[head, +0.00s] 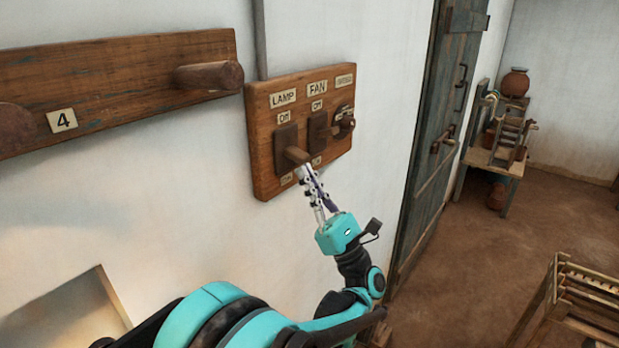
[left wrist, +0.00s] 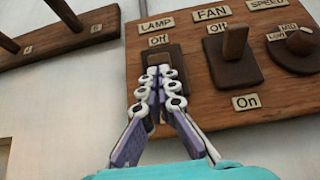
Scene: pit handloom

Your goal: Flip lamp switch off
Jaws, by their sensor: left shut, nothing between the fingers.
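The lamp switch (head: 287,147) is a dark wooden plate with a peg lever on the wooden switch board (head: 262,118), under a LAMP label. In the head view its lever (head: 296,155) sticks out and points down toward the right. My left gripper (head: 304,170) is shut with its fingertips at the lever's end. In the left wrist view the shut fingertips (left wrist: 161,72) overlap the lamp switch (left wrist: 177,59) and hide most of its lever. I cannot tell whether they touch it. An Off label (left wrist: 158,40) sits above the switch. My right gripper is not in view.
The fan switch (head: 318,127) and a speed knob (head: 345,122) sit to the right on the same board. A peg rail (head: 130,80) marked 4 is to the left. A dark door (head: 440,130) and a stand with pots (head: 495,160) are farther right.

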